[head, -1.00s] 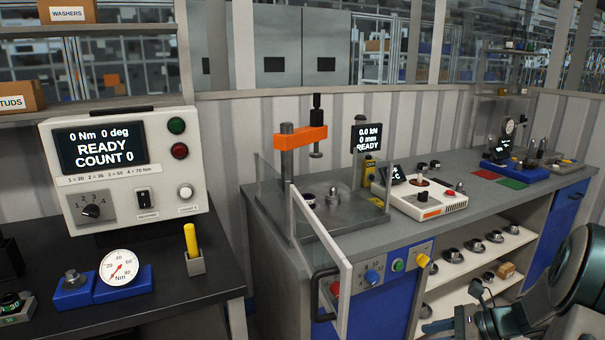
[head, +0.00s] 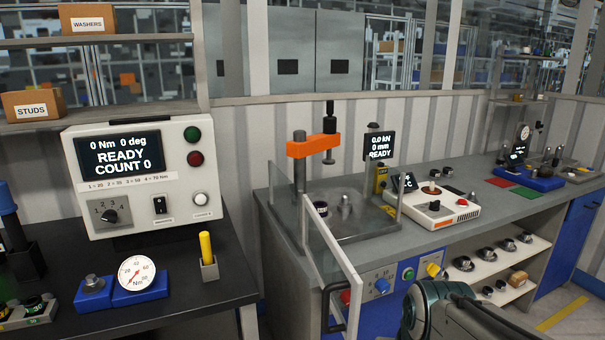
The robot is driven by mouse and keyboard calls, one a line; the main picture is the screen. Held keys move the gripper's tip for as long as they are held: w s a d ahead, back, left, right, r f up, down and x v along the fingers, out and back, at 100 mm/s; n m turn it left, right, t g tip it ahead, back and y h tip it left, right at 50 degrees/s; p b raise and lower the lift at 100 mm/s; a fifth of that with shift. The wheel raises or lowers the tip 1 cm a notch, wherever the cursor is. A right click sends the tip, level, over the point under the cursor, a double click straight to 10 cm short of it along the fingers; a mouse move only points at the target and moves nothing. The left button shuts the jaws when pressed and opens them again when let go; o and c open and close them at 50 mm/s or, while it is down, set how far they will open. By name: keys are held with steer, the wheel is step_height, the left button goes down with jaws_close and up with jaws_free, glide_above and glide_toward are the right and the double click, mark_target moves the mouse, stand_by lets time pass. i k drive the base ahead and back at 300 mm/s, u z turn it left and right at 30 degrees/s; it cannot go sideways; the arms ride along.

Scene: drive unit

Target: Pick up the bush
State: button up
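I cannot tell for sure which part is the bush. A small dark ring-shaped part with a pale top (head: 320,208) sits on the grey bed of the press (head: 372,224), beside a small metal post (head: 345,203). Several round metal parts (head: 463,263) stand on the open shelves under the bench at the right. One of my arm links shows at the bottom right, in front of the bench. My gripper is not in view.
The press has an orange head (head: 312,146) and clear guard panels, with a pale-edged door (head: 333,262) standing out in front. A white tester (head: 435,205) is on the bench to its right. A black table (head: 190,292) with a torque display unit (head: 140,170) stands left.

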mark_target(320, 210)
steer(key=u, duration=0.05)
steer(key=k, duration=1.05)
steer(key=z, duration=0.95)
steer(key=i, duration=2.55)
steer(key=u, duration=1.65)
steer(key=i, duration=0.65)
steer(key=u, duration=0.6)
